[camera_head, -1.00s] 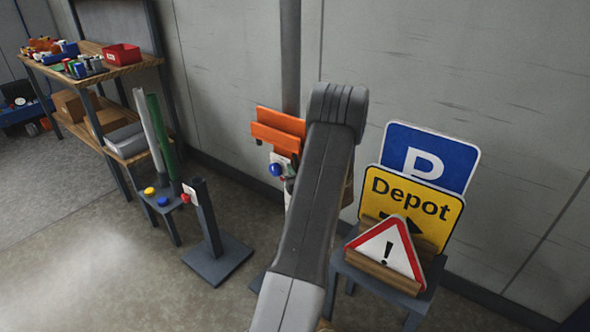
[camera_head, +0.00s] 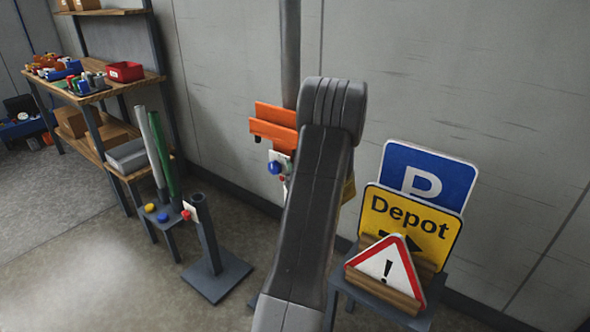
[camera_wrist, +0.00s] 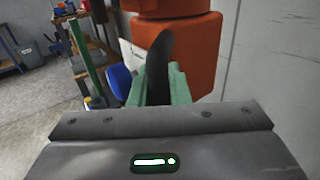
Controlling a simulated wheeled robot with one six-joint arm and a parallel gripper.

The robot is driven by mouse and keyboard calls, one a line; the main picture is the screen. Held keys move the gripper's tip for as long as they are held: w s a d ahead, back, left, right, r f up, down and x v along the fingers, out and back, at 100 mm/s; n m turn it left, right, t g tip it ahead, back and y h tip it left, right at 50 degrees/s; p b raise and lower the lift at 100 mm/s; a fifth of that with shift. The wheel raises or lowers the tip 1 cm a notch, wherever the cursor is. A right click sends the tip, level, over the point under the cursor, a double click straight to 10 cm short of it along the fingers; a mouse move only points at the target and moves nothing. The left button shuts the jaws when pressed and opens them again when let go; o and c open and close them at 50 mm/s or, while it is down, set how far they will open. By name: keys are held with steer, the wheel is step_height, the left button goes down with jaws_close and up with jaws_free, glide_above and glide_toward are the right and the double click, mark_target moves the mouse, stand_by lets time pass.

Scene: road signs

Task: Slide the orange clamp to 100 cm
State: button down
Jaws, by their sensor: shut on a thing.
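The orange clamp (camera_head: 272,117) is on a grey upright post (camera_head: 290,50) by the wall, left of my arm in the head view. It has two orange plates, with a blue knob (camera_head: 274,168) and a small white plate below them. In the wrist view the clamp's orange body (camera_wrist: 185,50) fills the upper middle, close ahead. My gripper (camera_wrist: 160,82), with pale green fingers, is shut on the clamp's black handle (camera_wrist: 158,62). In the head view my arm hides the gripper and part of the post. No height scale is readable.
A shelf bench (camera_head: 100,82) with bins stands at the left. A stand with a dark post (camera_head: 206,235) and a small table with green and grey tubes (camera_head: 165,150) are nearer. Road signs (camera_head: 408,225) stand in a rack right of my arm. The wall is close behind.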

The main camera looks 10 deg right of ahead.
steer(key=c, duration=1.4)
jaws_free()
steer(key=shift+w+r, duration=0.1)
steer(key=shift+o, duration=0.2)
steer(key=shift+w, duration=0.1)
steer(key=s+d+b, duration=0.2)
steer(key=s, duration=1.1)
steer(key=shift+s+d+f, duration=0.2)
steer(key=shift+s+d, duration=0.1)
steer(key=shift+s, duration=0.05)
steer(key=shift+w, duration=0.15)
steer(key=w, duration=0.4)
steer(key=w+a+p, duration=0.1)
steer(key=w, duration=0.3)
steer(key=w+a+p, duration=0.1)
steer(key=w, duration=0.3)
steer(key=shift+w+a, duration=0.1)
steer(key=shift+a, duration=0.15)
steer(key=shift+w+a+f, duration=0.1)
steer(key=shift+w+f, duration=0.05)
steer(key=shift+w, duration=0.4)
steer(key=shift+f, duration=0.25)
